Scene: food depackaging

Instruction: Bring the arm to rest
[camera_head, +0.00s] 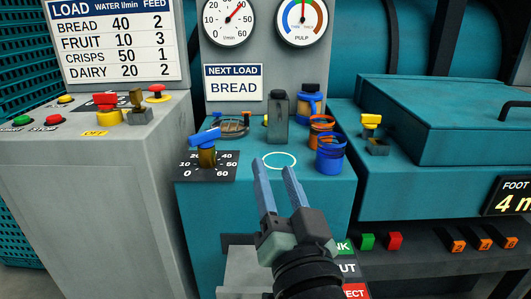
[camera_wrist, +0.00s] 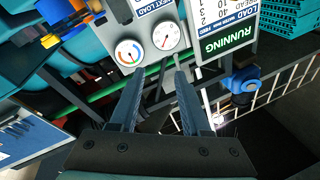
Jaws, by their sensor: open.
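My gripper (camera_head: 275,182) is in the middle of the head view, its two long blue-grey fingers apart and pointing up and away over the teal console (camera_head: 325,205). Nothing is between the fingers. In the head view the fingertips overlap the console top beside a white ring marking (camera_head: 280,160). My gripper also shows in the wrist view (camera_wrist: 155,75), with its fingers spread and empty. Beyond the fingers there are two round gauges, one white (camera_wrist: 167,36) and one coloured (camera_wrist: 129,52), and a green RUNNING sign (camera_wrist: 229,42).
The console top carries a blue-handled valve (camera_head: 205,140), a dark grey block (camera_head: 278,118) and blue and orange ring-like parts (camera_head: 330,152). A grey control cabinet (camera_head: 80,190) with buttons stands left. A teal lidded box (camera_head: 440,120) stands right. Green and red buttons (camera_head: 394,241) sit low right.

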